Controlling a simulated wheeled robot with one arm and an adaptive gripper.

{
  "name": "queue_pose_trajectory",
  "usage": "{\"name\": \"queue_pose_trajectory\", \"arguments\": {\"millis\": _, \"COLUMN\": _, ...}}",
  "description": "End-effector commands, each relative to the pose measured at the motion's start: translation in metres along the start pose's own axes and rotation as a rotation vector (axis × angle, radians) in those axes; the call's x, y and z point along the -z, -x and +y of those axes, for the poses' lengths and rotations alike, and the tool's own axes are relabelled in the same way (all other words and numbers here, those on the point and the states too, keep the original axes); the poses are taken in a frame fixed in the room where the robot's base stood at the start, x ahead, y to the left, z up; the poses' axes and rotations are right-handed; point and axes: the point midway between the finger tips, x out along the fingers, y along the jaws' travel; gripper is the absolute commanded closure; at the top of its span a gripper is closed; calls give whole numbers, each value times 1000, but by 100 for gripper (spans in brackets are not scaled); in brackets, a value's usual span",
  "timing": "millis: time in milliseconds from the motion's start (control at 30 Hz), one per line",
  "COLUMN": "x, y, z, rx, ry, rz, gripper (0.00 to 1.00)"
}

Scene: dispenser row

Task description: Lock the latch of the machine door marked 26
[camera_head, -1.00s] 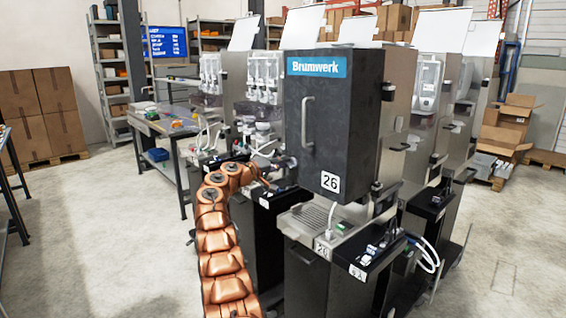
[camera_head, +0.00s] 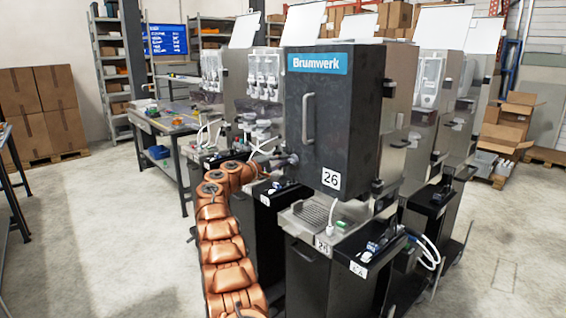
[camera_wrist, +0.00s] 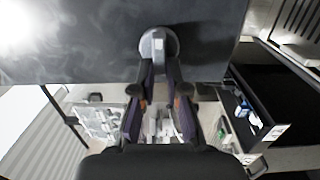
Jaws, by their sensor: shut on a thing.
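The dark grey machine door (camera_head: 335,120) bears a blue Brumwerk sign and a vertical handle (camera_head: 308,118). The white label 26 (camera_head: 331,179) is at its lower right. The door looks closed against the machine body. My gripper (camera_head: 291,160) is at the door's lower left edge. In the wrist view, my gripper (camera_wrist: 158,68) is shut on a round grey latch knob (camera_wrist: 158,43) at the edge of the dark door (camera_wrist: 75,45). The fingers cover part of the latch, so its exact turn is hard to tell.
A drip tray (camera_head: 315,215) and a black side console (camera_head: 370,245) are below the door. Other dispensers (camera_head: 265,80) stand close behind and beside it. A workbench (camera_head: 165,120) is at the back left. The floor (camera_head: 110,240) at left is clear.

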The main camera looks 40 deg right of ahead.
Motion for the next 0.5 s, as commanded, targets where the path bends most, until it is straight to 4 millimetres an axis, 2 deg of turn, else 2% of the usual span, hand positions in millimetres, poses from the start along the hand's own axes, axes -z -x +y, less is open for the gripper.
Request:
{"name": "queue_pose_trajectory", "arguments": {"millis": 267, "x": 1, "y": 0, "z": -1, "rx": 1, "ry": 1, "rz": 1, "gripper": 100}}
{"name": "queue_pose_trajectory", "arguments": {"millis": 300, "x": 1, "y": 0, "z": -1, "rx": 2, "ry": 1, "rz": 1, "gripper": 83}}
{"name": "queue_pose_trajectory", "arguments": {"millis": 500, "x": 0, "y": 0, "z": -1, "rx": 1, "ry": 0, "rz": 1, "gripper": 62}}
